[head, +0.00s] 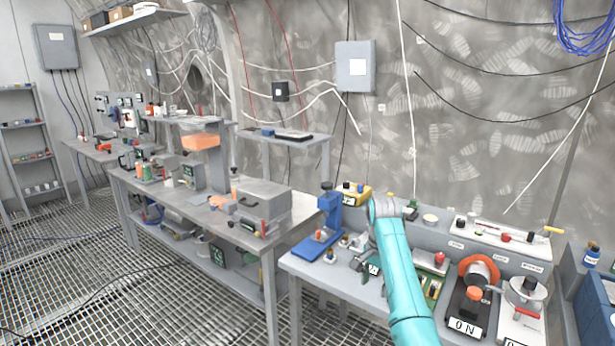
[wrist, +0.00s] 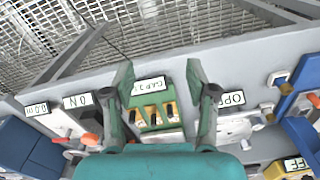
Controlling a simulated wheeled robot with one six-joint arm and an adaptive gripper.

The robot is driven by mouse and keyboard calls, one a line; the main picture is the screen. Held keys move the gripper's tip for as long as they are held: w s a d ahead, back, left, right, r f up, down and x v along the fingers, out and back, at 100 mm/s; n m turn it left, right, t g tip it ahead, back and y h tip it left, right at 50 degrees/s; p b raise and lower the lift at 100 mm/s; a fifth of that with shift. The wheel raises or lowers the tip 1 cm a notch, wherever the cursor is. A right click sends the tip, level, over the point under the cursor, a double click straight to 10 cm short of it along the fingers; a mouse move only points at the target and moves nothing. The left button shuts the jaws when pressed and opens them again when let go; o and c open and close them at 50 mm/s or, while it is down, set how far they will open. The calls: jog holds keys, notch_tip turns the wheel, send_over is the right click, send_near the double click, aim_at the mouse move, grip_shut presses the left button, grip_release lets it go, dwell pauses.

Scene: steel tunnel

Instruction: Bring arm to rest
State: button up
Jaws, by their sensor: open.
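My teal arm (head: 400,270) reaches up over the front workbench in the head view, and its elbow is bent high. In the head view my gripper is mostly hidden behind the arm. In the wrist view my gripper (wrist: 158,72) has its two fingers spread wide apart with nothing held between them. Beyond the fingers lies a green board (wrist: 143,111) with yellow parts and a white label. The same board (head: 432,289) shows just right of the arm in the head view.
A blue stand (head: 325,213) is left of my arm. A device with an orange ring (head: 480,268) and an ON label is to the right. A grey panel with labels lines the bench back. A longer bench (head: 190,205) with equipment stands left, above open grating floor (head: 110,300).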

jog(key=s+f+n+t, duration=0.15)
jog(key=s+f, duration=0.25)
jog(key=f, duration=0.9)
jog(key=s+f+n+t, duration=0.15)
jog(key=s+f, duration=0.35)
jog(key=f, duration=0.7)
jog(key=s+f+n+t, duration=0.1)
jog(key=s+f+t, duration=0.1)
jog(key=s+f, duration=0.6)
jog(key=s+f+n+t, duration=0.15)
jog(key=s+f, duration=0.25)
jog(key=s, duration=0.8)
jog(key=s+r+n+t, duration=0.1)
jog(key=s+r+t, duration=0.15)
jog(key=s, duration=0.85)
jog(key=s+r+n+t, duration=0.15)
jog(key=s+r, duration=0.25)
jog(key=s, duration=0.7)
jog(key=s+r+t, duration=0.2)
jog(key=s+r, duration=0.6)
jog(key=r, duration=0.3)
jog(key=s+r+n+t, duration=0.1)
jog(key=s+r+t, duration=0.1)
jog(key=s+r, duration=0.6)
notch_tip(320, 180, up, 4)
jog(key=shift+r+n, duration=0.15)
jog(key=shift+n, duration=0.15)
